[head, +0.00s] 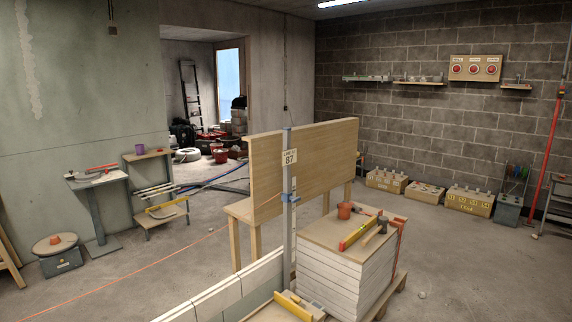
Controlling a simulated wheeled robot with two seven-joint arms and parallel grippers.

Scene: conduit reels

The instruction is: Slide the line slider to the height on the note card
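A note card (289,157) with the number 87 and smaller print above it is fixed near the top of an upright grey pole (287,238). A blue line slider (289,198) sits on this pole below the card. Any scale marks on the pole are too small to read. An orange line (135,262) runs from the lower left up toward the pole near the slider's height. Neither of my grippers is in view.
A pallet stack of white blocks (335,280) stands right of the pole, with a yellow level (354,233), hammer and reddish pot on its top board. A low block wall (222,296) lies left of the pole. A wooden bench (262,190) stands behind. Floor is open at left.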

